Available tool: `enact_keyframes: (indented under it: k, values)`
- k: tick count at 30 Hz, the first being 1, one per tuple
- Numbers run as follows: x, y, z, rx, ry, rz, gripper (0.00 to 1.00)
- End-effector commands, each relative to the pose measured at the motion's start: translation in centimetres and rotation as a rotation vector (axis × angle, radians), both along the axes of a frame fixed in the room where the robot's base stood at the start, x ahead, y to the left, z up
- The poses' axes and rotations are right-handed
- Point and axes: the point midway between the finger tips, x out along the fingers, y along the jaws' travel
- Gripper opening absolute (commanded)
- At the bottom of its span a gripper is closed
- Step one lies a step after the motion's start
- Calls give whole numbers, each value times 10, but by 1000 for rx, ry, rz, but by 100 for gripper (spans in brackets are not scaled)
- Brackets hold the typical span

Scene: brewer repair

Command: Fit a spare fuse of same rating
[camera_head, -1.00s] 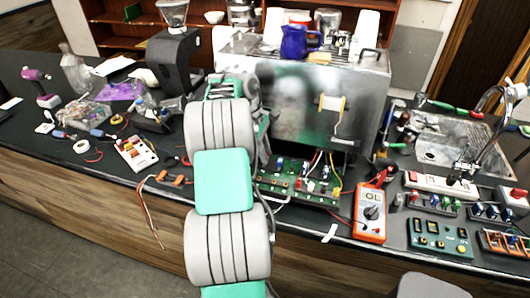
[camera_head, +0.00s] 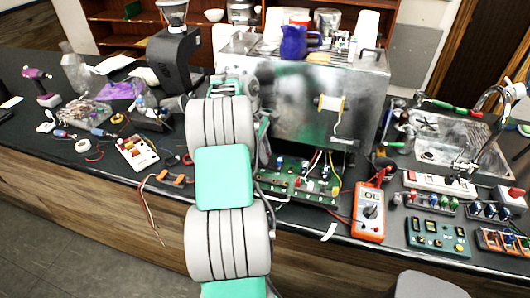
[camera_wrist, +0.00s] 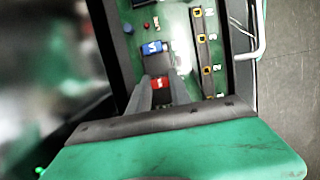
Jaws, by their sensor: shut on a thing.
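In the wrist view my gripper (camera_wrist: 162,90) is shut on a small red fuse (camera_wrist: 160,82), with a grey finger on each side. A blue fuse-like part (camera_wrist: 153,48) sits just beyond the fingertips on the green circuit board (camera_wrist: 178,18). Whether the red fuse is seated in a holder or free of the board cannot be told. In the head view the board (camera_head: 300,186) lies at the front foot of the brewer (camera_head: 290,95). My arm hides the gripper there. A white tray of coloured fuses (camera_head: 137,153) lies left of the arm.
An orange multimeter (camera_head: 369,213) reading OL stands right of the board. A power strip (camera_head: 440,184), smaller boards (camera_head: 438,238) and a sink (camera_head: 440,140) fill the right side. Loose wires (camera_head: 150,205) hang over the counter's front edge. Bare counter is scarce around the board.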

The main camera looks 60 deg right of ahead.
Motion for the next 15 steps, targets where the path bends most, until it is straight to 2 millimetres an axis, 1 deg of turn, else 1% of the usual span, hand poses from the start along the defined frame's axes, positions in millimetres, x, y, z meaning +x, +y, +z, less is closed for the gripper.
enact_keyframes:
  k: [14,15]
  values:
    - [0,0,0,-1,-1,-1,0]
    - [0,0,0,-1,-1,-1,27]
